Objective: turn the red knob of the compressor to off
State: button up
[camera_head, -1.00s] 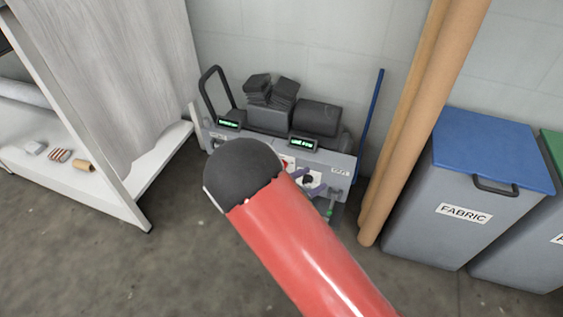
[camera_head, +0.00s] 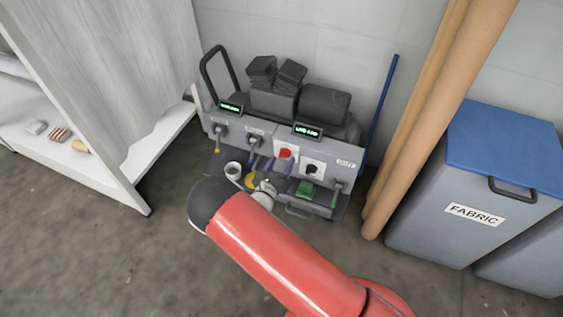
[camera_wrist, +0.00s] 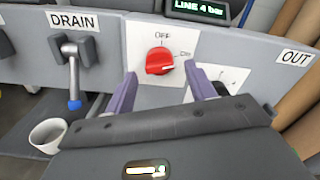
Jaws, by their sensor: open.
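The compressor (camera_head: 240,130) is a grey panelled machine against the wall. Its red knob (camera_wrist: 159,61) sits on a white plate marked OFF at the top and ON at the right. The knob's pointer is toward ON; the knob also shows in the head view (camera_head: 285,154). My gripper (camera_wrist: 163,88) is open, with its purple fingers spread to the left and right below the knob in the wrist view. The knob shows between the fingertips, and neither finger appears to touch it. In the head view my red arm hides part of the gripper.
A DRAIN lever (camera_wrist: 72,72) with a blue tip and a white cup (camera_wrist: 47,136) are at left. A black knob (camera_head: 312,169) is right of the red one. A fabric bin (camera_head: 455,190) and tall brown rolls (camera_head: 435,110) stand at right; a white shelf (camera_head: 90,172) is left.

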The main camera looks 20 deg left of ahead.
jog(key=shift+w, duration=0.35)
jog(key=c, duration=1)
jog(key=shift+n, duration=0.4)
jog(key=n, duration=0.4)
jog(key=n+p, duration=0.1)
jog(key=n, duration=0.3)
jog(key=n+p, duration=0.1)
jog(key=n, duration=0.4)
jog(key=shift+d+r, duration=0.15)
jog(key=shift+r, duration=0.1)
